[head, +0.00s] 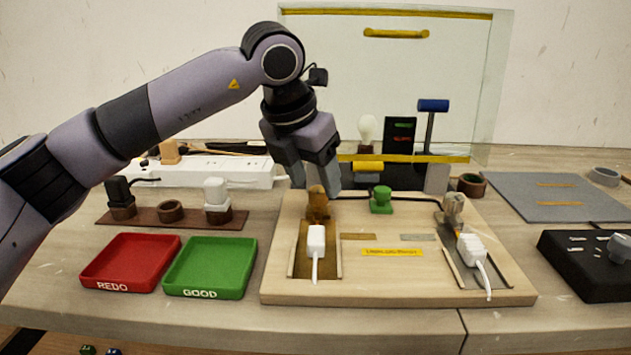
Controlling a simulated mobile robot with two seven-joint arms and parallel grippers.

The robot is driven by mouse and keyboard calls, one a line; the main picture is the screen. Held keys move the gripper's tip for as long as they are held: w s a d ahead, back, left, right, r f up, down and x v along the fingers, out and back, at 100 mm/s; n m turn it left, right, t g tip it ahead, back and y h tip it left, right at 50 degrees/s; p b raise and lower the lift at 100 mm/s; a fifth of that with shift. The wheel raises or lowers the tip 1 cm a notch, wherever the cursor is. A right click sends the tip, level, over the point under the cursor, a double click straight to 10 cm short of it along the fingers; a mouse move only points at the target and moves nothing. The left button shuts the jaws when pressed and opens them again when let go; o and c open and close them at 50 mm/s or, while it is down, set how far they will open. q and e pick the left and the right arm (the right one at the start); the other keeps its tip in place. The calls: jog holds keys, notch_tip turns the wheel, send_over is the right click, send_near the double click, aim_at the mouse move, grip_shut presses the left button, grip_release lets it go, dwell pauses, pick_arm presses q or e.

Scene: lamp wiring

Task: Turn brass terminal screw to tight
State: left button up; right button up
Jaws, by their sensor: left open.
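The brass terminal screw (317,204) is a brown-gold knob at the back of the left channel of the light wooden wiring board (400,288). My left gripper (318,186) points down from above with its fingers open around or just behind the knob's top; I cannot tell whether they touch it. The gripper hides part of the area behind the knob. A white plug-like connector (316,240) with a lead sits in the channel in front of the brass screw. A green screw (381,200) stands in the middle, and a silver screw (453,209) at the right. My right gripper is out of view.
A red REDO tray (131,287) and a green GOOD tray (211,292) lie left of the board. A white power strip (200,173) and a clear upright panel (400,90) stand behind. A black box (590,287) and grey mat (550,210) are at right.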

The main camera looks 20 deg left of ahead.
pick_arm(q)
jog(key=v, duration=0.5)
jog(key=shift+r, duration=0.2)
